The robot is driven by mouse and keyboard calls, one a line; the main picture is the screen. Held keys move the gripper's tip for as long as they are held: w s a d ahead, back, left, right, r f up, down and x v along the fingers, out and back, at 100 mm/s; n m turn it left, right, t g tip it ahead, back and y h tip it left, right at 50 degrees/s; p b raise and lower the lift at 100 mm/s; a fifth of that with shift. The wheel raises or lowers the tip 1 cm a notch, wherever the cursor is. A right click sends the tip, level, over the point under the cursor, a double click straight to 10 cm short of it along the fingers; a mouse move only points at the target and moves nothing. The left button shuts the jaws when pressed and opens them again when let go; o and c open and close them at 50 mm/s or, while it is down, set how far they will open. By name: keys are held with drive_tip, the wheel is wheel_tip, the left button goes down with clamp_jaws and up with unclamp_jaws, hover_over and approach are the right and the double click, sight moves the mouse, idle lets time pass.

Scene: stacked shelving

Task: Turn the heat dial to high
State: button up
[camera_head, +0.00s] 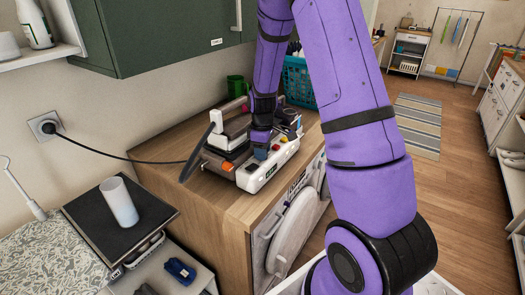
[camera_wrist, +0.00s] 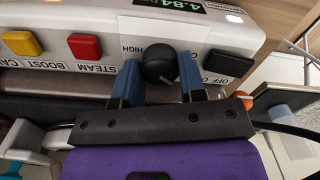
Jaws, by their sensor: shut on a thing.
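The heat dial (camera_wrist: 160,64) is a round black knob on the white front panel of an appliance (camera_wrist: 215,36), with a HIGH label at its left and an OFF label at its right in the wrist view. The dial's exact setting is hard to read. My gripper (camera_wrist: 161,72) has its two blue fingers on either side of the dial, closed on it. In the head view, my gripper (camera_head: 262,151) reaches down to the panel of the appliance (camera_head: 258,180), and the dial is hidden there.
A red button (camera_wrist: 85,46) and a yellow button (camera_wrist: 21,43) sit left of the dial, and a lit display (camera_wrist: 172,5) reads about 4.84. The appliance stands on a wooden counter (camera_head: 165,150). A turquoise basket (camera_head: 298,80) and green cup (camera_head: 236,87) stand behind.

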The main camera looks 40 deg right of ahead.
drive_tip(key=m, duration=0.4)
drive_tip(key=shift+m, duration=2.2)
drive_tip(key=o, duration=0.6)
drive_tip(key=shift+o, duration=0.2)
wheel_tip(320, 180, up, 11)
drive_tip(key=shift+f, duration=0.1)
